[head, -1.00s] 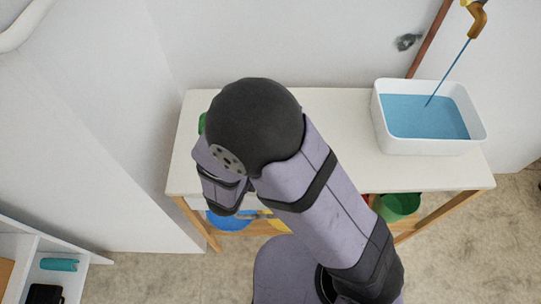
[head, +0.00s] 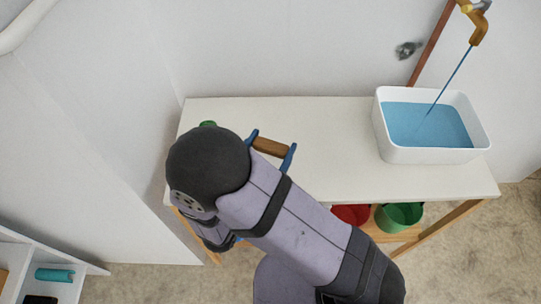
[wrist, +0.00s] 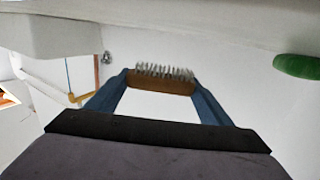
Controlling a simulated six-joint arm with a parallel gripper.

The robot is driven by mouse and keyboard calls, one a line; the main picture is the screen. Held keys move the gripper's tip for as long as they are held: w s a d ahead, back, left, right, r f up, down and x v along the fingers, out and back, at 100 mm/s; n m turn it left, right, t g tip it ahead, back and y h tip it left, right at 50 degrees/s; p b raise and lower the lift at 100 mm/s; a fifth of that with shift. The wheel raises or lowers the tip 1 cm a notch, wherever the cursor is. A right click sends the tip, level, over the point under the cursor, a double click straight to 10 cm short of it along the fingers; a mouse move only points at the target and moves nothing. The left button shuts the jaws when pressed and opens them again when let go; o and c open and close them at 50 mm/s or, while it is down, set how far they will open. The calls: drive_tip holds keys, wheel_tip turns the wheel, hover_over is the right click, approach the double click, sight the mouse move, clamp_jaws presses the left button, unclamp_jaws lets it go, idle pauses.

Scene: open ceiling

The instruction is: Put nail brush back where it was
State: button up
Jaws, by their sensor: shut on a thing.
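My gripper (head: 271,148) has two blue fingers and is shut on the nail brush. The nail brush (head: 271,147) is a small brown wooden block that spans the fingers over the left half of the white table (head: 340,130). In the wrist view, the nail brush (wrist: 161,85) lies between the fingertips of my gripper (wrist: 162,88), with a row of pale bristles along one long side. I cannot tell how far it is above the table.
A white basin of blue water (head: 432,155) stands at the table's right end under a running brass tap (head: 478,25). A green object (head: 207,124) at the table's left is mostly hidden by my arm. Red (head: 351,214) and green (head: 400,216) containers sit below. The table's middle is clear.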

sight(271, 163)
drive_tip(key=shift+f, duration=2.25)
drive_tip(key=shift+f+b, duration=0.15)
drive_tip(key=shift+b, duration=0.15)
drive_tip(key=o, duration=1)
drive_tip(key=shift+r, duration=0.2)
drive_tip(key=b+v, duration=0.1)
drive_tip(key=v, duration=1.1)
drive_tip(key=shift+w+a, duration=0.1)
drive_tip(key=shift+w, duration=0.05)
